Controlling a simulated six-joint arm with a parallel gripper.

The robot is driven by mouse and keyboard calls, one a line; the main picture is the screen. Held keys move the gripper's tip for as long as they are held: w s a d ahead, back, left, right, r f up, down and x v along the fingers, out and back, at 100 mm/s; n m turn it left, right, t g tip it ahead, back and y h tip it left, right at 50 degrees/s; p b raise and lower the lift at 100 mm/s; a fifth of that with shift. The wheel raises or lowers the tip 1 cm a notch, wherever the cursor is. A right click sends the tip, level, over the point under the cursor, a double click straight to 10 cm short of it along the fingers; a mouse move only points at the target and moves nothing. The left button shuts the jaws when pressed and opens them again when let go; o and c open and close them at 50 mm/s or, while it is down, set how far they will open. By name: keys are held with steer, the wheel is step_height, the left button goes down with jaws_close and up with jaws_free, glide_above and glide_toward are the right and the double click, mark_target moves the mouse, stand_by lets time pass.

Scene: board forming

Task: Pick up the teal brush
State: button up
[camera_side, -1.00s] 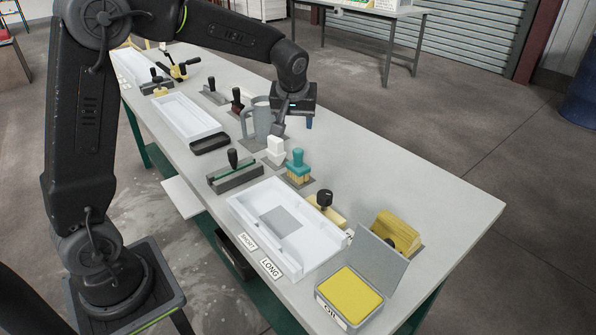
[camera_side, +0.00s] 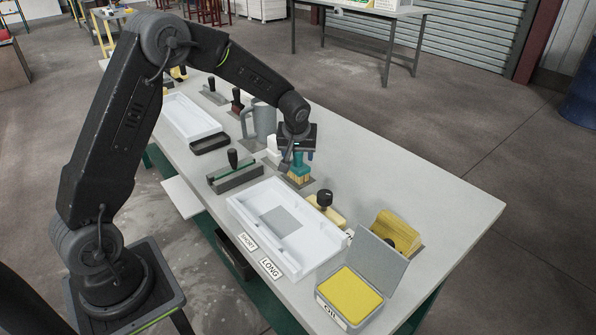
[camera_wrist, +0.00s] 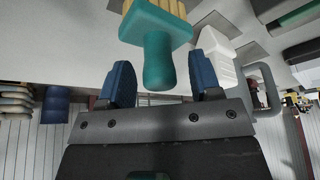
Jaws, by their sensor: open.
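The teal brush (camera_side: 299,172) stands upright on a small grey pad on the table, its teal handle up and its yellowish bristles down. My gripper (camera_side: 297,155) is right above it in the side view and partly hides the handle. In the wrist view the brush (camera_wrist: 157,40) shows its teal block and rounded handle, with the handle end between the two blue fingertips of my gripper (camera_wrist: 164,85). The fingers are apart, with a gap on each side of the handle.
A yellow tool with a black knob (camera_side: 325,200), a white tray (camera_side: 245,205) and an open box with a yellow pad (camera_side: 350,292) lie nearer.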

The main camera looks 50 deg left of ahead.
steer(key=shift+w+a+f, duration=0.15)
steer(key=shift+a+f, duration=0.05)
steer(key=shift+f, duration=0.35)
jaws_close()
